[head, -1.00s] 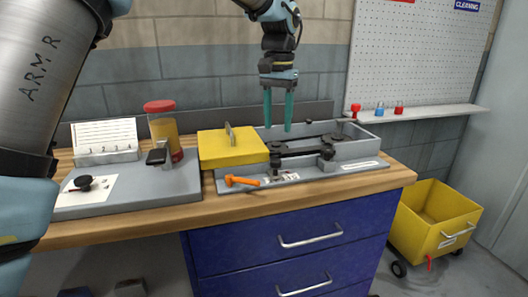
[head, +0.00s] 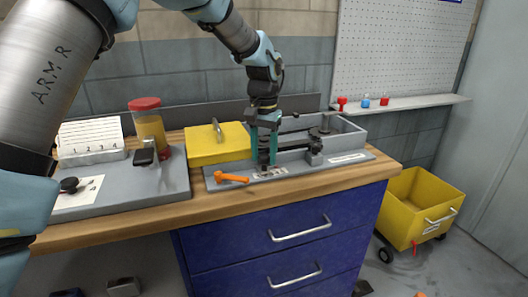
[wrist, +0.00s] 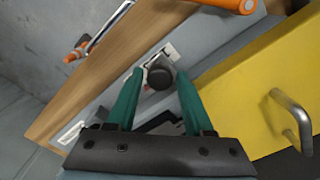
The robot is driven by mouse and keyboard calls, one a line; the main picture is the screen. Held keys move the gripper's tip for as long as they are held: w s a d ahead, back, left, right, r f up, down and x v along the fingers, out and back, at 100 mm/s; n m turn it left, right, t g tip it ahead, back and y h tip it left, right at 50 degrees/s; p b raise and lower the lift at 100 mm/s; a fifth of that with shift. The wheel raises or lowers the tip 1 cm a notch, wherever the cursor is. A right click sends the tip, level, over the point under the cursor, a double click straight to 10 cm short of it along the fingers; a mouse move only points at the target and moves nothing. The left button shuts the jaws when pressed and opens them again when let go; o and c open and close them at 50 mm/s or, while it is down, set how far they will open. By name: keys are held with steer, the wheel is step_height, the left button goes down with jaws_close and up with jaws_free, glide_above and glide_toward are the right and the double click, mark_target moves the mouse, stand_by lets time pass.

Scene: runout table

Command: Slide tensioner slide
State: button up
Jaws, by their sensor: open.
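The grey machine base (head: 345,158) sits on the wooden bench with a dark linkage across its front. A dark round-topped knob (wrist: 159,77), apparently on the tensioner slide, stands at the linkage's left end beside a white label strip. My gripper (head: 265,157) is lowered over this left end, its teal fingers pointing down. In the wrist view, my gripper (wrist: 155,82) is open, with one finger on each side of the knob. The knob lies between the fingertips with gaps visible; I cannot tell whether either finger touches it. In the head view the fingers largely hide it.
A yellow cover (head: 215,146) with a metal handle is close on the left. An orange-handled lever (head: 231,178) lies at the base's front left. A red-lidded jar (head: 148,125) stands farther left. Blue drawers (head: 290,232) are below; a yellow cart (head: 425,205) is at right.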

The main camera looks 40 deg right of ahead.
jaws_close()
stand_by(0.4)
stand_by(1.0)
